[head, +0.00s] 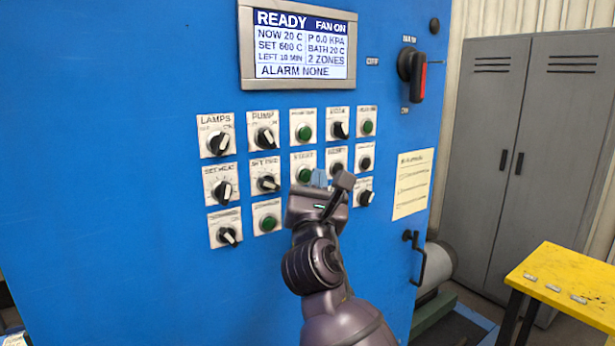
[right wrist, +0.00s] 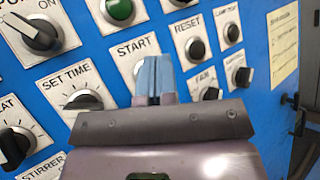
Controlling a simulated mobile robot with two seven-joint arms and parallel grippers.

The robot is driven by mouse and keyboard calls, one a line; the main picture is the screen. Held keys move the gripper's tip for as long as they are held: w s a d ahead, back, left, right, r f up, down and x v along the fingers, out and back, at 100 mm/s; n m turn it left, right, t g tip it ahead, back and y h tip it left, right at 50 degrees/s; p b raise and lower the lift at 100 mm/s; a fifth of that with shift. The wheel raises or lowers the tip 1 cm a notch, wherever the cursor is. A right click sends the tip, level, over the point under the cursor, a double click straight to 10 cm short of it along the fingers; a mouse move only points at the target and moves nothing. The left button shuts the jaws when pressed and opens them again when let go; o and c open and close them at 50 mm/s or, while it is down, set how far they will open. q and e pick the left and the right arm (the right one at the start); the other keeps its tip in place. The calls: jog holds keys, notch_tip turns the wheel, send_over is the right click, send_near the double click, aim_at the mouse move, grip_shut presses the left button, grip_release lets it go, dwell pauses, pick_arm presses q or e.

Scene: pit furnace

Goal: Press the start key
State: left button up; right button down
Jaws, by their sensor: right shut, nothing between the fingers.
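The start key is a green round button (head: 304,175) on a white plate in the middle row of the blue panel in the head view. In the right wrist view its plate (right wrist: 133,47) reads START, and the button is mostly hidden behind my fingers. My right gripper (head: 320,178) is shut and empty, with its blue fingertips just right of and a little below the button in the head view. In the right wrist view the fingertips (right wrist: 154,76) overlap the plate's right part. I cannot tell whether they touch it. My left gripper is not in view.
The display (head: 299,45) reads READY, FAN ON, ALARM NONE. Close neighbours are the SET TIME knob (right wrist: 84,100) and the RESET button (right wrist: 195,48). A red-handled switch (head: 412,68) is upper right. A yellow table (head: 560,275) and grey cabinet (head: 535,130) stand to the right.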

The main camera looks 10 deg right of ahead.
jog(key=shift+w+a, duration=0.15)
jog(key=shift+w, duration=0.15)
jog(key=shift+w+a, duration=0.1)
jog(key=shift+w, duration=0.25)
dwell(0.8)
jog(key=shift+s+p, duration=0.15)
jog(key=shift+p, duration=0.15)
jog(key=shift+s+d+p, duration=0.25)
jog(key=shift+s+p, duration=0.15)
jog(key=shift+s, duration=0.2)
jog(key=s, duration=0.1)
jog(key=s+d+p, duration=0.1)
jog(key=s, duration=0.1)
jog(key=s+p, duration=0.1)
jog(key=shift+s+d, duration=0.35)
dwell(0.3)
